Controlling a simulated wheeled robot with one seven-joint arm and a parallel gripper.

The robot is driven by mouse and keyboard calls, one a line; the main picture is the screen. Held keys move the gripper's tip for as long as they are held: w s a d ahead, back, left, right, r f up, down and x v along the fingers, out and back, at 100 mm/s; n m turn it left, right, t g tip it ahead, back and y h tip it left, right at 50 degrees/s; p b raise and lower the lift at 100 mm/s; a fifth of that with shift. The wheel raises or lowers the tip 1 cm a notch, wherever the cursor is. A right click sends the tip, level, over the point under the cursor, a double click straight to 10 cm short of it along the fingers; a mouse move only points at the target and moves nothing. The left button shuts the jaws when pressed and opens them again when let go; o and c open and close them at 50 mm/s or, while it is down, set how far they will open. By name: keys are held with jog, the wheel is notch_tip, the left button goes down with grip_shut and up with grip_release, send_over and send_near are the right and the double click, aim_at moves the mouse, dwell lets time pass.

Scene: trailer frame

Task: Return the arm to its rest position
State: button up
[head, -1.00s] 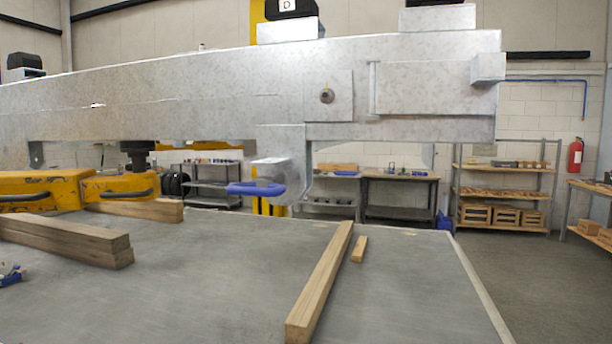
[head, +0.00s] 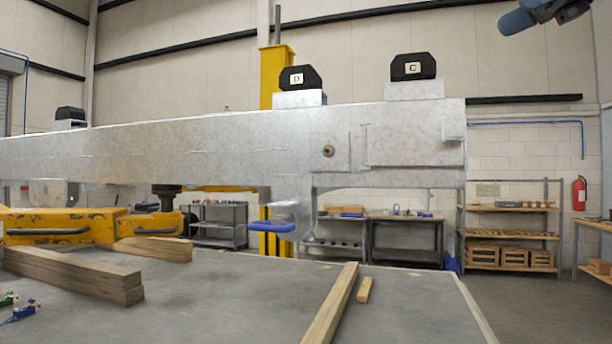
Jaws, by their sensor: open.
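A blue and dark grey part of my arm (head: 540,14) shows at the top right edge of the head view, high above the floor and clear of the trailer frame. Most of the arm is outside the picture. No gripper fingers can be made out. The galvanized trailer frame (head: 230,145) spans the view from the left to right of centre.
The grey table (head: 230,300) holds stacked timbers (head: 75,272), a long timber (head: 330,305) and a small wood piece (head: 365,290). Yellow equipment (head: 70,226) stands at left. Shelves (head: 510,235) and a fire extinguisher (head: 579,193) are behind. Floor at right is clear.

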jog(key=s+a+f+n+h, duration=0.1)
jog(key=s+f+n+h, duration=0.3)
jog(key=f, duration=1.1)
jog(key=s+a+f+n+h, duration=0.2)
jog(key=s+f+n+h, duration=0.2)
jog(key=f, duration=1.2)
jog(key=s+a+f+n+h, duration=0.1)
jog(key=s+f+n+h, duration=0.3)
jog(key=s+f+n, duration=0.5)
notch_tip(320, 180, down, 7)
jog(key=n, duration=0.4)
jog(key=shift+a+f+h, duration=0.2)
jog(key=shift+a+h, duration=0.1)
jog(key=shift+a, duration=0.1)
